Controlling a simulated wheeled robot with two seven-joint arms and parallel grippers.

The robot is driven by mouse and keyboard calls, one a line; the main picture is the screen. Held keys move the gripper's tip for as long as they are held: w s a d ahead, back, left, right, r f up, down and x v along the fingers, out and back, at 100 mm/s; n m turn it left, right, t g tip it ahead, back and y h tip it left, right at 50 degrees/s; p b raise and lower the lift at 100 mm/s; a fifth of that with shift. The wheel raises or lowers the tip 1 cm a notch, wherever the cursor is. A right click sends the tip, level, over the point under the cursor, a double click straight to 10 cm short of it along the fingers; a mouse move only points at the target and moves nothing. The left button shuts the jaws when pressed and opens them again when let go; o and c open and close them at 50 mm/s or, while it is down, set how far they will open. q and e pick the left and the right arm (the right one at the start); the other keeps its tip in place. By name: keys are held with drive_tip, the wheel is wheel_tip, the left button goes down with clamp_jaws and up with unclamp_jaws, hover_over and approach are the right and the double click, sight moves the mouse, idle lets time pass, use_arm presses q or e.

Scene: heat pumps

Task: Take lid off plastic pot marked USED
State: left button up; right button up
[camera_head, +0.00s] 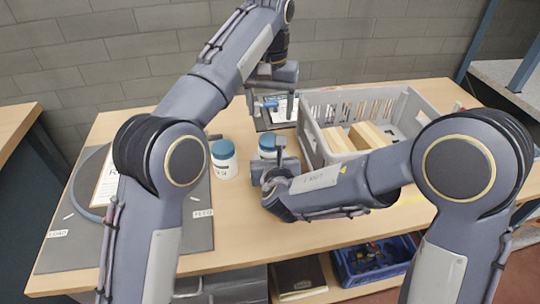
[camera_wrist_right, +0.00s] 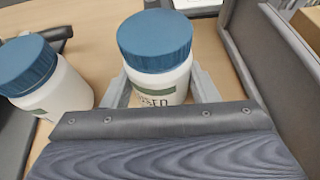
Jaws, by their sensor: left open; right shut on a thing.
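The pot marked USED is white plastic with a blue lid (camera_head: 268,142) and a green band. In the right wrist view the pot (camera_wrist_right: 160,84) stands upright between my right fingers, lid on, its label partly hidden by the gripper body. My right gripper (camera_head: 277,158) is shut on the pot's body, below the lid. In the head view it hides much of the pot. My left gripper (camera_head: 271,104) is open, behind and above the pot, apart from the lid.
A second white pot with a blue lid (camera_head: 224,160) stands just left of the USED pot. A grey crate (camera_head: 318,143) with wooden blocks stands to the right. A dark mat (camera_head: 75,255) lies at the left. Bare wooden table (camera_head: 235,232) shows in front.

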sight(270, 139)
drive_tip(key=c, duration=0.4)
use_arm(q)
drive_tip(key=m, duration=0.6)
use_arm(e)
clamp_jaws()
use_arm(q)
drive_tip(key=m, duration=1.7)
drive_tip(key=shift+m, duration=0.4)
drive_tip(key=m, duration=0.7)
drive_tip(key=shift+f+m, duration=0.4)
drive_tip(key=shift+f, duration=0.15)
wheel_tip(270, 139, down, 7)
